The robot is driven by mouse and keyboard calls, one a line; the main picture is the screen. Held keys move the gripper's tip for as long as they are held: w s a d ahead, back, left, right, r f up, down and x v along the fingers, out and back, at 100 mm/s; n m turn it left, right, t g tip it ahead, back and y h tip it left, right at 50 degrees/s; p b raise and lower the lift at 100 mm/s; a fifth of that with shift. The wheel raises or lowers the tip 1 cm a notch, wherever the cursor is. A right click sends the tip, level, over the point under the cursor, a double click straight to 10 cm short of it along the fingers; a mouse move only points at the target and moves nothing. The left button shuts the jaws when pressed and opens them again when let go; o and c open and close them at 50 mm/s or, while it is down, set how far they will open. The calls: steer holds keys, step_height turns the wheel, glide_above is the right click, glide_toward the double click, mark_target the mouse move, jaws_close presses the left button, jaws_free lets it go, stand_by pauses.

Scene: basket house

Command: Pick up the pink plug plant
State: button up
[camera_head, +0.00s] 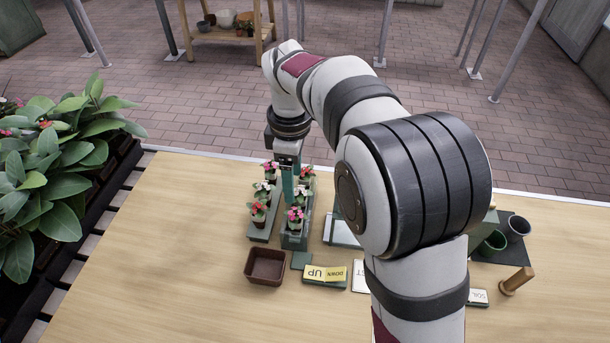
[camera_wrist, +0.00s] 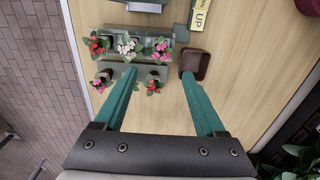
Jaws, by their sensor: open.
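Several small potted plug plants with red, pink and white flowers stand in two short rows. I cannot tell which is meant by pink. My gripper (camera_wrist: 158,72) is open and empty, pointing down above the plants.
A brown empty tray (camera_head: 250,275) sits at the near side of the rows. A yellow up/down sign (camera_head: 325,274) lies right of it. Large leafy plants (camera_head: 50,165) fill the left edge. Dark pots (camera_head: 517,228) stand at the right. The table's front left (camera_head: 150,270) is clear.

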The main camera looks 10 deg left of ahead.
mark_target(295, 215)
step_height(295, 215, down, 13)
steer(key=shift+d+r, duration=0.1)
steer(key=shift+r, duration=0.05)
jaws_close()
